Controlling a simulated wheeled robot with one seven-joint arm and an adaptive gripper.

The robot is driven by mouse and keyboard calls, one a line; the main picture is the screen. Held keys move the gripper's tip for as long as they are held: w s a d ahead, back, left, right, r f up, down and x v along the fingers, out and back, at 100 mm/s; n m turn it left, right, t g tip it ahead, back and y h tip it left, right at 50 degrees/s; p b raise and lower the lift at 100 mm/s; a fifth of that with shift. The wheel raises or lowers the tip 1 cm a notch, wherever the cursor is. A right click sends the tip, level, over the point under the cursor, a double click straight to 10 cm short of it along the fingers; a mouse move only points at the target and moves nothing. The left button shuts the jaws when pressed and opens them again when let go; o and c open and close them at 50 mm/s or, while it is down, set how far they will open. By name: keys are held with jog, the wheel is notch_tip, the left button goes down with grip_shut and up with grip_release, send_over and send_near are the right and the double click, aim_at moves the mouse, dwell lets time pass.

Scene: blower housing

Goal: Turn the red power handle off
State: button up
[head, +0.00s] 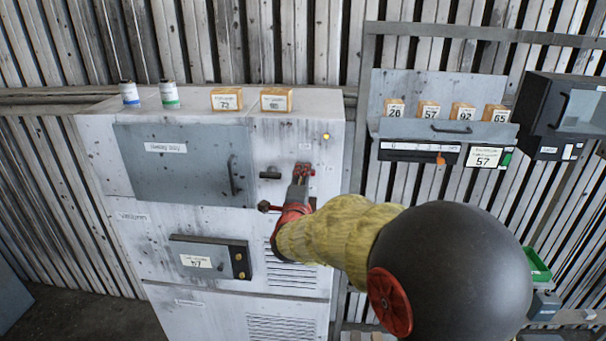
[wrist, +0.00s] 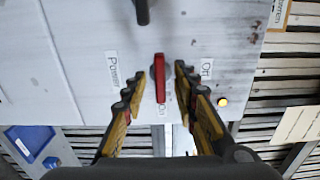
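The red power handle (wrist: 159,78) is on the pale cabinet front in the wrist view, lying lengthwise between my two fingertips. My gripper (wrist: 161,72) is open, with one finger on each side of the handle and a small gap on both sides. A "Power" label (wrist: 112,70) is to the left of the handle, and another short label (wrist: 207,70) is to the right. In the head view my gripper (head: 302,178) is at the upper right of the cabinet, and its fingers largely hide the handle.
A lit amber lamp (head: 326,136) is above the gripper. A black handle (head: 270,175) and a dark red-knobbed lever (head: 266,206) are to its left. A grey door (head: 185,165) covers the cabinet's upper left. Small boxes (head: 276,100) and cans (head: 168,94) stand on top.

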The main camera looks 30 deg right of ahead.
jog(key=shift+w+d, duration=0.2)
jog(key=shift+c, duration=0.5)
grip_shut()
